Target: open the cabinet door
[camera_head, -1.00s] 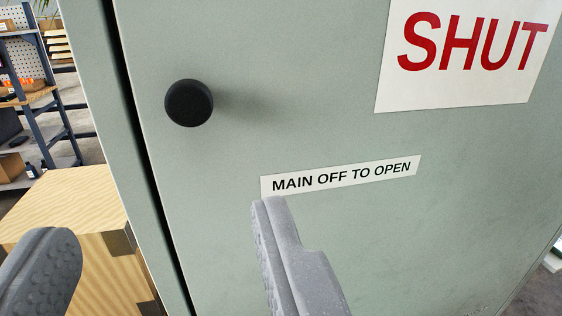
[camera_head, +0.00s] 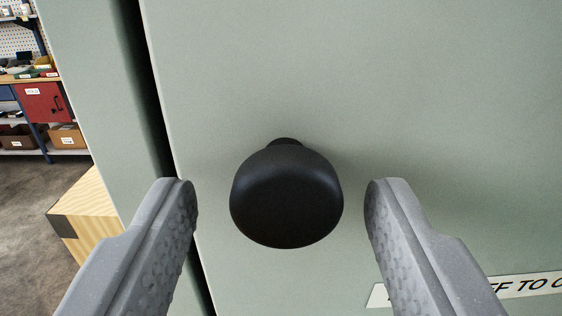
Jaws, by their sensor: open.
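The cabinet door (camera_head: 420,110) is grey-green and stands closed, with a dark narrow gap along its left edge. A round black knob (camera_head: 287,200) sticks out of the door near that edge, in the middle of the view. My gripper (camera_head: 280,190) is open, with one grey finger on each side of the knob. Clear space shows between the knob and each finger, so I see no contact. Part of a white label (camera_head: 535,286) shows on the door at the lower right, partly covered by the right finger.
The cabinet's frame (camera_head: 95,90) runs down left of the gap. A pale wooden block with dark corners (camera_head: 95,215) stands at the left, beside the cabinet. Farther back are shelves with a red box (camera_head: 42,102) and bins. Grey floor shows at the lower left.

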